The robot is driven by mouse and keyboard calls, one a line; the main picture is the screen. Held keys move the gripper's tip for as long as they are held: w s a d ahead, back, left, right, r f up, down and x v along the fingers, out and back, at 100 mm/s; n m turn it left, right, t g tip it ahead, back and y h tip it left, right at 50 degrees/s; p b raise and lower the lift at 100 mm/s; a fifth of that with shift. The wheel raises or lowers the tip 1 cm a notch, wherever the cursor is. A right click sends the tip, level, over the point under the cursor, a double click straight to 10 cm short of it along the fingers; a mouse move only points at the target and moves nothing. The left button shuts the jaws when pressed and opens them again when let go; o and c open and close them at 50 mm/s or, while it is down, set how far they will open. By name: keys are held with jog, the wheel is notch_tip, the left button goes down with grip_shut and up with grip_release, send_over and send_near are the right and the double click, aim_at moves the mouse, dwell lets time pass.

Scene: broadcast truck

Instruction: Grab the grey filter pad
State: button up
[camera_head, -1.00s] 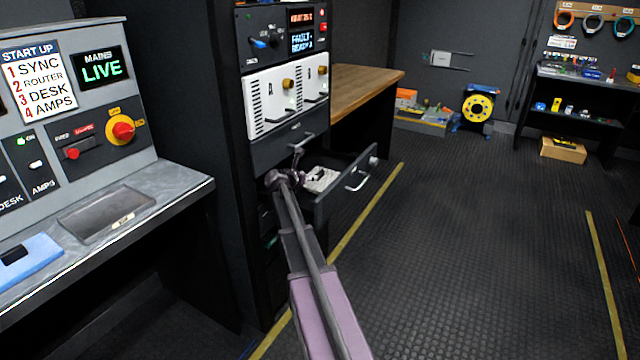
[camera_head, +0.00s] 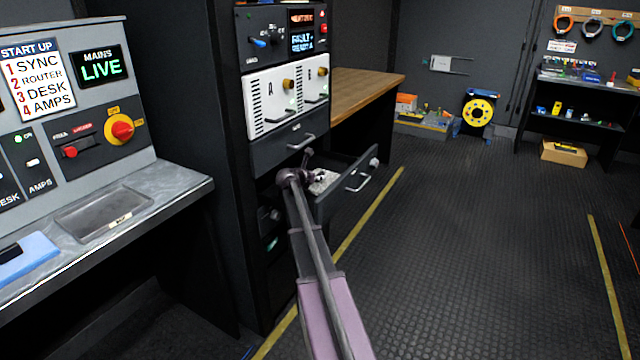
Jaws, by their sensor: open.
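A light grey pad (camera_head: 323,184), likely the grey filter pad, lies in the open drawer (camera_head: 347,190) of the equipment rack. It is small in this view, and my gripper and wrist hide part of it. My gripper (camera_head: 314,175) is over the drawer at the pad's left side, open. The fingertips are dark and small, and I cannot tell whether they touch the pad.
The rack (camera_head: 283,100) stands directly behind and left of my arm, with a closed drawer (camera_head: 283,147) above the open one. A wooden bench (camera_head: 365,90) is behind. The control desk (camera_head: 160,190) is at left. The floor at right is clear.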

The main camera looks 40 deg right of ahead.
aim_at(321, 173)
jog(key=b+x, duration=0.1)
jog(key=x, duration=0.3)
dwell(0.5)
grip_shut()
